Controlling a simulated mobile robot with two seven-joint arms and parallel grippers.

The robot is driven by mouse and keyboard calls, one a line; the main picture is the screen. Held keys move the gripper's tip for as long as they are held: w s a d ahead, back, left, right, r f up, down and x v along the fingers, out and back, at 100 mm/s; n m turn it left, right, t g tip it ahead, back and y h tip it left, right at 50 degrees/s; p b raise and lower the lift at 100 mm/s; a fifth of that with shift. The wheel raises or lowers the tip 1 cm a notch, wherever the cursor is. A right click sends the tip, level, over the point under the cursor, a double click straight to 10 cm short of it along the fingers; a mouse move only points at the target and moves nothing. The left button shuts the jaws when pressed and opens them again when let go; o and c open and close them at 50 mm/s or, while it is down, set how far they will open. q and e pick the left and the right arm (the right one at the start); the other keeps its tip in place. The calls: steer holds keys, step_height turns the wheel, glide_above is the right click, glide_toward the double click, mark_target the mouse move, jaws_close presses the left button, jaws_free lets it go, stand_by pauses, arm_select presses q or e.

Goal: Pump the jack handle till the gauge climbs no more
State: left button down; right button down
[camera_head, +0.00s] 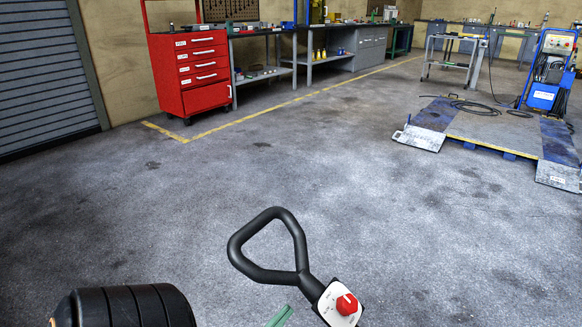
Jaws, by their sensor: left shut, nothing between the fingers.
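The jack handle (268,246) is a black, rounded triangular loop at the bottom middle, tilted up to the left. Its shaft runs down to a white plate (326,302) with a red knob (347,304). The jack's body lies below the picture's edge. No gauge dial can be made out. A small green tip at the bottom edge, just left of the shaft, looks like the end of my left gripper (279,317). It is shut and empty, beside the handle and not around it. My right gripper is not in view.
A black ribbed cylinder (130,306) fills the bottom left corner. A red tool cabinet (190,72) and benches line the back wall. A low platform with ramps (490,137) and a blue machine (548,72) stand at right. The middle floor is clear.

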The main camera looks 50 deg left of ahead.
arm_select(q)
steer(key=v, duration=0.5)
steer(key=shift+s+f, duration=0.1)
steer(key=shift+s, duration=0.15)
stand_by(0.9)
stand_by(1.5)
